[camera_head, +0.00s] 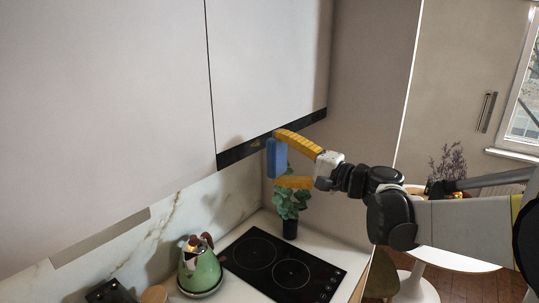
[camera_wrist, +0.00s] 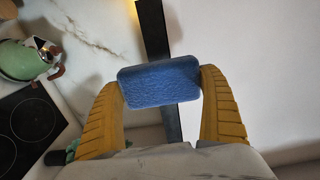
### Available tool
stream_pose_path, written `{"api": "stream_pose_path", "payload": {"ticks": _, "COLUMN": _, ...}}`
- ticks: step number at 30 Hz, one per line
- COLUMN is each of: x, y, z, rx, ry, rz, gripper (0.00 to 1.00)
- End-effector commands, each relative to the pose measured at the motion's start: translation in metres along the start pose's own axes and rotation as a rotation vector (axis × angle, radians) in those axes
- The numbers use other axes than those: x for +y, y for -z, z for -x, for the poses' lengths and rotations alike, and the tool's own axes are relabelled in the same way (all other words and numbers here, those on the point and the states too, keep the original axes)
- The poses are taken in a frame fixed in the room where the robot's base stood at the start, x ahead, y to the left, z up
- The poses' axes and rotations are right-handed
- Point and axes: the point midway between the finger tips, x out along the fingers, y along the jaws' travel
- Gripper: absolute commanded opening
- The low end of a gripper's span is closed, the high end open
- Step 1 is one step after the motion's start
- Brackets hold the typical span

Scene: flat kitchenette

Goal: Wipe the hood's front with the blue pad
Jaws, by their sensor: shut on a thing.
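The blue pad (camera_head: 277,158) is held upright between the yellow fingers of my gripper (camera_head: 282,160). In the wrist view the pad (camera_wrist: 160,82) spans the gap between both fingertips (camera_wrist: 160,88), so my gripper is shut on it. The hood's front is a narrow black strip (camera_head: 236,154) along the bottom of the white upper cabinets. The strip also shows in the wrist view (camera_wrist: 152,28), running behind the pad. I cannot tell whether the pad touches it.
Below are a black cooktop (camera_head: 268,262), a green kettle (camera_head: 199,268) and a potted plant (camera_head: 290,205) under my gripper. White upper cabinets (camera_head: 268,60) rise above the strip. A tall side panel (camera_head: 370,80) stands to the right. A white round table (camera_head: 432,268) is at lower right.

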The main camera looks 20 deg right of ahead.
Motion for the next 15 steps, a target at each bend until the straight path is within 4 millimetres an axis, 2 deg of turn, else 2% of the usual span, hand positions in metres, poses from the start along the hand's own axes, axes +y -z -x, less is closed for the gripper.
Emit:
{"api": "stream_pose_path", "payload": {"ticks": 9, "x": 0.001, "y": -0.001, "z": -0.037, "rx": -0.002, "ry": 0.000, "rz": 0.000, "gripper": 0.62}}
{"api": "stream_pose_path", "payload": {"ticks": 15, "x": 0.000, "y": 0.000, "z": -0.051, "rx": 0.000, "ry": 0.000, "rz": 0.000, "gripper": 0.62}}
